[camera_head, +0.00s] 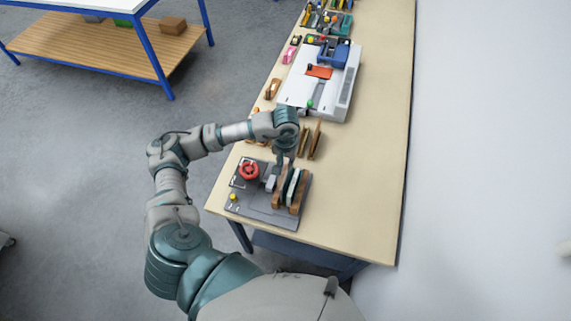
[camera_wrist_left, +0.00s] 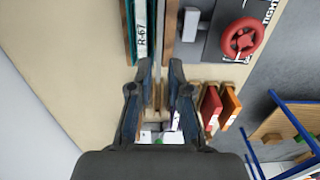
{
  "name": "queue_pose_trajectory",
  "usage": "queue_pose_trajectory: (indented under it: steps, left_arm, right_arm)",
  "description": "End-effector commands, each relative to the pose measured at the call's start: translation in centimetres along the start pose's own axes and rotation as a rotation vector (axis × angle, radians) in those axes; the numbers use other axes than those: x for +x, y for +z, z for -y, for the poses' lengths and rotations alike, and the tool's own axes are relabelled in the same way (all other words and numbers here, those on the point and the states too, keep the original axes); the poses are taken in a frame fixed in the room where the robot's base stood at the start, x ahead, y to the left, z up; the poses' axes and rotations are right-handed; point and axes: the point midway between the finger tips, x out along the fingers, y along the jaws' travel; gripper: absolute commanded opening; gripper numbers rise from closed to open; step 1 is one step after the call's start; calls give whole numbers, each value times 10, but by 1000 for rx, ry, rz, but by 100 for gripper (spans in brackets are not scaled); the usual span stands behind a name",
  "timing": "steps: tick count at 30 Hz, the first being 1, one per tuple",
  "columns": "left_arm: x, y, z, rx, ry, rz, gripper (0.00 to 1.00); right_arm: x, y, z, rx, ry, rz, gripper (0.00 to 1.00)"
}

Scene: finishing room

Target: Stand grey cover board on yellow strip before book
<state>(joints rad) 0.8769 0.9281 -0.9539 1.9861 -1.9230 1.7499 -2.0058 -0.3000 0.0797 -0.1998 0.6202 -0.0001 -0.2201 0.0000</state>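My left gripper (camera_head: 283,158) points down beside the grey-based press, close to its upright boards. In the left wrist view its fingertips (camera_wrist_left: 161,68) stand apart, with a visible gap. Thin pale upright edges (camera_wrist_left: 158,95) show between the fingers; I cannot tell whether these are the grey cover board. A teal book (camera_wrist_left: 141,30) labelled R-67 stands between brown wooden boards (camera_wrist_left: 170,28); in the head view the book and boards (camera_head: 290,188) stand on the press base (camera_head: 262,206). I cannot make out the yellow strip. My right gripper is not in view.
A red handwheel (camera_head: 250,170) sits on the press. Thin upright boards (camera_head: 314,140) stand behind it. A white machine (camera_head: 335,85) and small tools are farther along the bench (camera_head: 365,180). The bench's right side is clear, beside the wall. Red and orange upright items (camera_wrist_left: 211,106) stand near the gripper.

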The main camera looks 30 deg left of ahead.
Motion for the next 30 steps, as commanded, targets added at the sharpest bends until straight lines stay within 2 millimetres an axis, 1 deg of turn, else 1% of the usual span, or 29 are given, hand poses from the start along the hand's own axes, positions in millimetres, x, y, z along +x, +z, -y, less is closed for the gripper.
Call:
queue_pose_trajectory:
  steps: [1,3,8,30]
  left_arm:
    - [-7,-1,0,0,1,-2,18]
    - [-13,-1,0,0,1,-3,18]
    - [-20,0,0,0,0,-1,18]
    - [-21,0,0,1,0,-1,18]
  right_arm:
    - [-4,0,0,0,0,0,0]
    - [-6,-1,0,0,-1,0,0]
    - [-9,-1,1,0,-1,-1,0]
    - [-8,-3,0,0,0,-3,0]
